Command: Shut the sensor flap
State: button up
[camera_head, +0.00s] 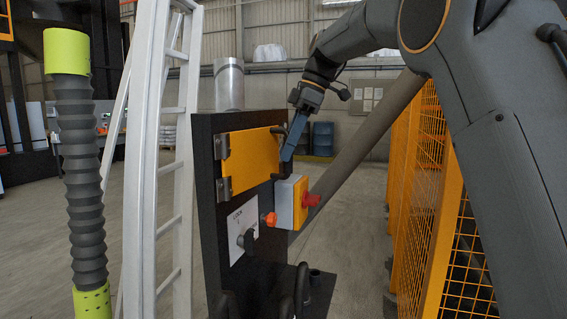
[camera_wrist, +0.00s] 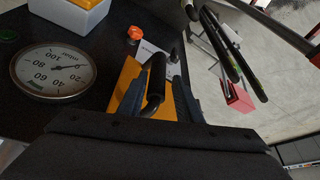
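The sensor flap (camera_head: 250,160) is a yellow plate hinged at its left edge on a dark panel (camera_head: 206,135). It appears swung out from the panel, since the wrist view shows a round gauge (camera_wrist: 52,73) that the flap hides in the head view. The flap's yellow face also shows in the wrist view (camera_wrist: 124,82). A black bar handle (camera_wrist: 156,80) is on the flap's free side. My gripper (camera_head: 284,164) is at that free edge. In the wrist view its fingers (camera_wrist: 163,100) stand apart, one on each side of the handle; firm contact cannot be told.
A grey box with a red knob (camera_head: 312,199) sits just below my gripper. An orange knob (camera_head: 269,219) and a black switch (camera_head: 247,240) are lower down. A white ladder (camera_head: 146,160) stands left, and a yellow mesh fence (camera_head: 416,160) stands right.

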jog(key=shift+b+v, duration=0.3)
jog(key=shift+v, duration=1.65)
